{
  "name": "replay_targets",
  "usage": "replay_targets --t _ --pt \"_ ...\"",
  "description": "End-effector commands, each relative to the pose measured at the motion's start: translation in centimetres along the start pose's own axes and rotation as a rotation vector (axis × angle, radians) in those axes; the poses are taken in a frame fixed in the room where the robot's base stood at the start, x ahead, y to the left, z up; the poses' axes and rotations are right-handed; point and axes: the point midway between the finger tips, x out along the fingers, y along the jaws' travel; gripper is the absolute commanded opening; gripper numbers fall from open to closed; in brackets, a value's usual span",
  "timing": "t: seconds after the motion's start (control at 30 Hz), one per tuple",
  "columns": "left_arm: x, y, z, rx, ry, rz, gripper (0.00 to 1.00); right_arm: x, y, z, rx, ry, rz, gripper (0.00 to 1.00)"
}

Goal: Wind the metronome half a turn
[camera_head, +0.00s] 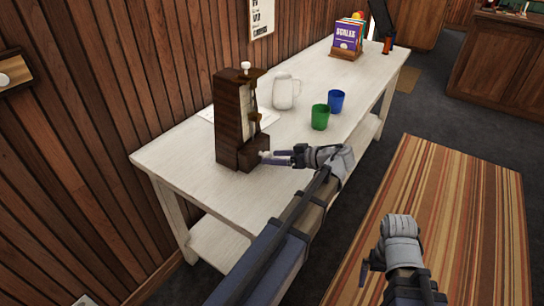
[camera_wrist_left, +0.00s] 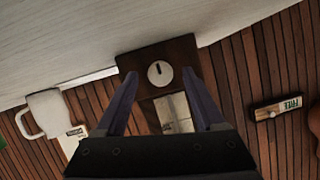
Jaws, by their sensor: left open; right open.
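The metronome (camera_head: 229,118) is a tall dark-wood case with a pale front panel, upright on the white table. A small light knob (camera_head: 264,154) stands out low on its side. In the left wrist view, the round pale knob (camera_wrist_left: 160,73) with a dark mark sits on the dark wood. My left gripper (camera_head: 276,157) is open, its fingers pointing at the knob. In the wrist view the fingertips (camera_wrist_left: 160,80) appear on either side of the knob; contact cannot be told. My right gripper (camera_head: 400,232) is open, low at the right over the rug, its fingers not clearly visible.
On the white table (camera_head: 190,170) stand a white pitcher (camera_head: 285,92), a green cup (camera_head: 320,117) and a blue cup (camera_head: 336,101) beyond the metronome. A book box (camera_head: 346,52) is at the far end. The wood-plank wall (camera_head: 70,130) runs behind. A striped rug (camera_head: 450,210) lies on the right.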

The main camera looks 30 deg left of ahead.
Motion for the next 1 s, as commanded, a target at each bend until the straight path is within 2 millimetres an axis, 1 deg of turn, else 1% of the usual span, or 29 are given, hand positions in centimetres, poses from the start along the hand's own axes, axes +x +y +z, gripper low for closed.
replay_targets --t 0.03,0.2,0.3,0.4,0.53,0.83,0.93,1.0 --pt "-1.1 0.0 -0.3 0.001 0.000 0.002 0.71 -0.7 0.1 0.0 0.000 0.000 0.000 1.00" --pt "-3.9 0.0 -0.3 0.001 0.000 0.002 0.71 -1.7 0.2 0.1 0.000 0.000 0.000 1.00" --pt "-5.2 0.0 -0.2 0.001 0.000 0.001 0.71 -2.1 0.2 0.1 0.000 0.000 0.000 1.00" --pt "-5.9 0.0 -0.1 0.000 0.000 0.001 0.71 -2.4 0.2 0.1 0.000 0.000 0.000 1.00" --pt "-6.4 0.0 0.0 0.000 0.000 -0.001 0.71 -2.4 0.2 0.1 0.000 0.000 0.000 1.00" --pt "-6.3 0.0 0.0 -0.001 0.000 -0.001 0.71 -2.3 0.2 0.1 0.000 0.000 0.000 1.00" --pt "-5.8 0.0 0.1 -0.001 -0.001 -0.002 0.71 -2.1 0.2 0.1 0.000 0.000 0.000 1.00" --pt "-5.0 -0.1 0.2 -0.001 -0.001 -0.003 0.71 -1.7 0.2 0.1 0.000 0.000 0.000 1.00"
